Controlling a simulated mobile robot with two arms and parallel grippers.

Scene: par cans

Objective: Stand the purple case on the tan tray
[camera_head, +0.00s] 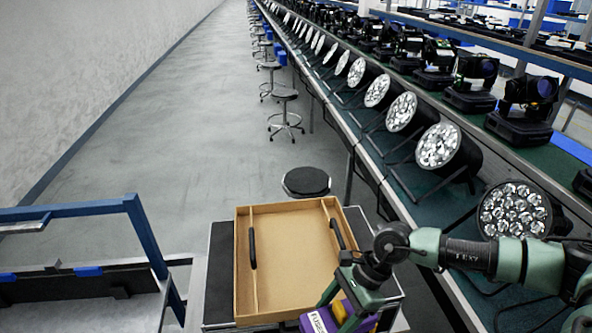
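The tan tray (290,268) is a shallow open box with black handles at its left and right sides. It lies on a dark cart top and its floor looks bare. The purple case (362,323), with yellow parts and a white lettered label, shows at the bottom of the view, by the tray's near right corner. My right gripper (340,308) comes in from the right and its green fingers are shut on the case. The case's lower part is cut off by the picture edge, and the gripper hides some of it. My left gripper is not in view.
A long green bench with rows of round par cans (436,146) runs along the right. A black-topped stool (306,182) stands just beyond the tray. A blue-framed bench (80,268) stands at left. The grey aisle floor beyond is open.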

